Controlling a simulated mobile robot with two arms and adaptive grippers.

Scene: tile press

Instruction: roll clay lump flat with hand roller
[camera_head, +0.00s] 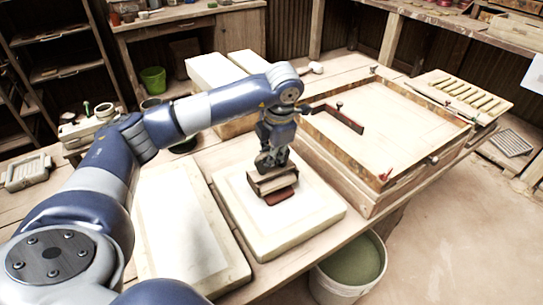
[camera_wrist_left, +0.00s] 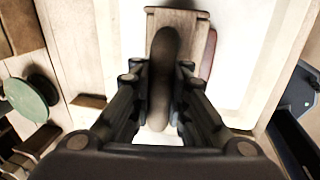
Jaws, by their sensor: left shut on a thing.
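My left gripper (camera_head: 270,163) points down over a pale square board (camera_head: 318,212) at the table's front. It is shut on the dark handle of the hand roller (camera_head: 262,185), whose wooden body sits just below the fingers. In the left wrist view the dark handle (camera_wrist_left: 163,60) runs between the fingers (camera_wrist_left: 159,82). The reddish-brown clay lump (camera_head: 280,196) lies on the board, partly hidden by the roller. Its edge shows beside the roller in the left wrist view (camera_wrist_left: 209,55). I cannot tell whether the roller touches the clay. My right gripper is not in view.
A second pale board (camera_head: 180,225) lies left of the square one. A large wooden frame (camera_head: 385,120) with a dark red bar (camera_head: 338,119) stands close on the right. A bucket (camera_head: 349,268) stands on the floor by the table's front edge.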

